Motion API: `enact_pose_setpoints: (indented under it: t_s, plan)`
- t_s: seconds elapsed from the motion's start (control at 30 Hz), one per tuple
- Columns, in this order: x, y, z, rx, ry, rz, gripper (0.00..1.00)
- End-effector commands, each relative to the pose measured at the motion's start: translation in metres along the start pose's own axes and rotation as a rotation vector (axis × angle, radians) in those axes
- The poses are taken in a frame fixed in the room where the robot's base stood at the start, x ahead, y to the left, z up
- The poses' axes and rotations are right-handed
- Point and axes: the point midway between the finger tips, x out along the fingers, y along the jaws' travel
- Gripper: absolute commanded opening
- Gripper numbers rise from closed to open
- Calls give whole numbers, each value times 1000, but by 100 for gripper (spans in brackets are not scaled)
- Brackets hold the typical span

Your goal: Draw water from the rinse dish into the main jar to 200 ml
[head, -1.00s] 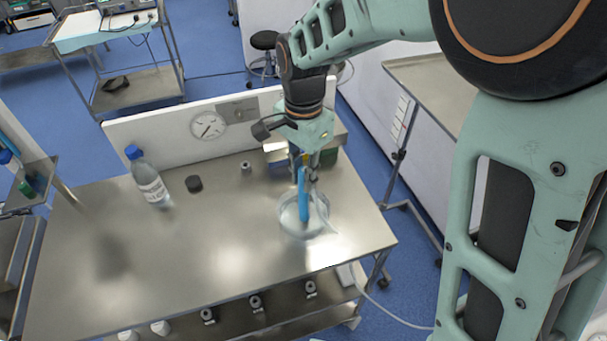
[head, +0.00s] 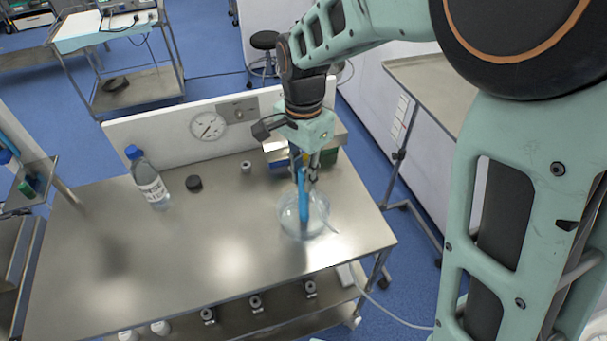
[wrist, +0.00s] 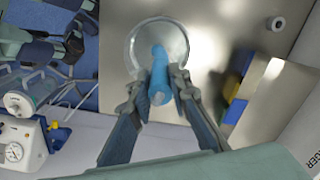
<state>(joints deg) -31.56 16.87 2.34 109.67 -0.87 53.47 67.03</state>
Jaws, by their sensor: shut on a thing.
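My gripper (head: 309,172) is shut on a blue suction wand (head: 304,203), which hangs roughly upright over the clear round rinse dish (head: 288,222). In the wrist view the fingers (wrist: 161,84) pinch the wand (wrist: 158,62) from both sides, with the dish (wrist: 134,42) behind it. The wand's lower end lies within the dish's outline; whether it touches the water I cannot tell. A suction unit with a dial (wrist: 14,151) and a white-lidded jar (wrist: 18,103) shows at the left of the wrist view. The jar's water level is not readable.
Coloured boxes (wrist: 239,92) stand close to the gripper at the back. A pale hose (head: 395,318) hangs off the front right. The table's middle is clear.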

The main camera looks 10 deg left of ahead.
Motion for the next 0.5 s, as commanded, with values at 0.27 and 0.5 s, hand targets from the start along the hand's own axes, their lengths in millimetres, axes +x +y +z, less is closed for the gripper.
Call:
enact_pose_setpoints:
  t_s: [0.27,0.5]
  plan:
    - [-28,0,0,0,0,-1,0]
    - [-65,0,0,0,1,-2,0]
